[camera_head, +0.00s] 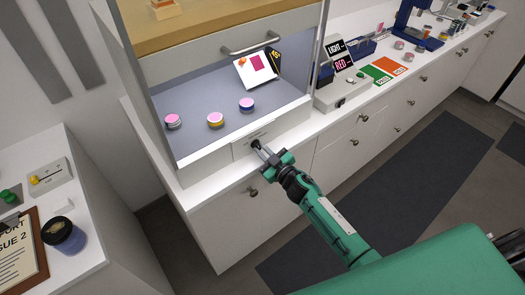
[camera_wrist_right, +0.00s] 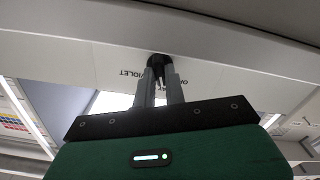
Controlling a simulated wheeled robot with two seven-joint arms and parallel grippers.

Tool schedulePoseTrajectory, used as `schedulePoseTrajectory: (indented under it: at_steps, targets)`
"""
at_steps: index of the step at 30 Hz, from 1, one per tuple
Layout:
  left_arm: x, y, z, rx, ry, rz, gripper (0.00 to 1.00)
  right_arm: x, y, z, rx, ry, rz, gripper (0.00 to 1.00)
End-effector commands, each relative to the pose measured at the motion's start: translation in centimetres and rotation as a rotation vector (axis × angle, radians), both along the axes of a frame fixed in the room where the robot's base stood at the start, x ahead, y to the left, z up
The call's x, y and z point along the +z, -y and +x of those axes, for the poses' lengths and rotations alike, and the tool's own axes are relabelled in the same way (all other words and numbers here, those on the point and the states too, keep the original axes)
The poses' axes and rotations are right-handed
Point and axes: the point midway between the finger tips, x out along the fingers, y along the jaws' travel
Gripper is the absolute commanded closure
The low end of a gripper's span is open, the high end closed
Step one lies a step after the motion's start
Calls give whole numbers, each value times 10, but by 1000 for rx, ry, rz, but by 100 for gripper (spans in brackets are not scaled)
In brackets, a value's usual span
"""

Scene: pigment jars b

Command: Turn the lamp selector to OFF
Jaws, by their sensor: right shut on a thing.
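The lamp selector is a small black knob (camera_head: 256,143) on the front panel (camera_head: 243,151) below the glass-fronted cabinet. It also shows in the wrist view (camera_wrist_right: 159,64), with upside-down lettering beside it; "VIOLET" can be read to its left and part of another word to its right. My right gripper (camera_head: 263,150) reaches it from the front, and its two grey fingers (camera_wrist_right: 160,82) are shut on the knob. The fingers hide part of the knob, and I cannot tell which mark it points to. My left gripper is out of view.
Inside the cabinet stand three pink-topped jars (camera_head: 215,120) and a tilted white card (camera_head: 257,68). The counter to the right holds a sign box (camera_head: 340,93) and green and orange mats (camera_head: 390,66). A side table at left holds a dark jar (camera_head: 64,238) and a clipboard (camera_head: 22,250).

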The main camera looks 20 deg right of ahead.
Motion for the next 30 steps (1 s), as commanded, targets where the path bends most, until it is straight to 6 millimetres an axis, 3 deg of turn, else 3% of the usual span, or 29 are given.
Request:
schedulePoseTrajectory:
  at_steps: [30]
  targets:
    - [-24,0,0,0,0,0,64,-1,0,0,1,216,-596,100]
